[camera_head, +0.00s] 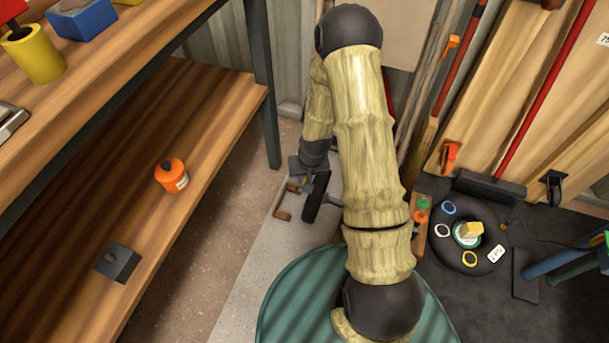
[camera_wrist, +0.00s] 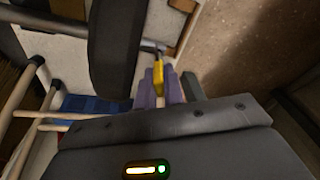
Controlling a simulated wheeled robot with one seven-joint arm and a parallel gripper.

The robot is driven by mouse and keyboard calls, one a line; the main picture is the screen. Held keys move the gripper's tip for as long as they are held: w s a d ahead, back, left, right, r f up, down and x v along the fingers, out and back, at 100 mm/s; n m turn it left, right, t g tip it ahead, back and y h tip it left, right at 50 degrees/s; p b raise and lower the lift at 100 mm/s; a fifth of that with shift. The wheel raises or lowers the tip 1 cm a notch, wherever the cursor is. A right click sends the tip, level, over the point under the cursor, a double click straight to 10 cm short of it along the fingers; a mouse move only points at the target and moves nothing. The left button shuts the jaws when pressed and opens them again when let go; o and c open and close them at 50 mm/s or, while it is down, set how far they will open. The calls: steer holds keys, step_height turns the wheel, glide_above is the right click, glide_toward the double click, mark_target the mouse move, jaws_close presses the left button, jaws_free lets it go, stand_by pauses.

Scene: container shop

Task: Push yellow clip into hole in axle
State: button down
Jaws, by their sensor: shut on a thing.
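My gripper (camera_wrist: 158,82) has purple fingers and is shut on the yellow clip (camera_wrist: 158,74) in the wrist view. The clip's far end is at or very near the tip of the grey axle (camera_wrist: 149,47), which sticks out from a dark wheel (camera_wrist: 115,50). I cannot tell whether the clip is in the hole; the hole is not visible. In the head view, the wheel (camera_head: 316,197) stands upright just below my gripper's dark body, with a grey axle part (camera_head: 334,203) on its right. The clip and fingertips cannot be made out there.
A wooden shelf (camera_head: 190,110) stands at left, with an orange container (camera_head: 171,176) and a dark box (camera_head: 118,262). Boards and long tools lean at right, above a round black tray (camera_head: 440,238) with coloured rings. Brown floor is clear between.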

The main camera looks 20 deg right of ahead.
steer(key=shift+s+b+x, duration=0.2)
steer(key=shift+b+x, duration=0.1)
steer(key=shift+x, duration=1.6)
stand_by(2.8)
steer(key=c, duration=1.4)
jaws_free()
steer(key=shift+c, duration=0.2)
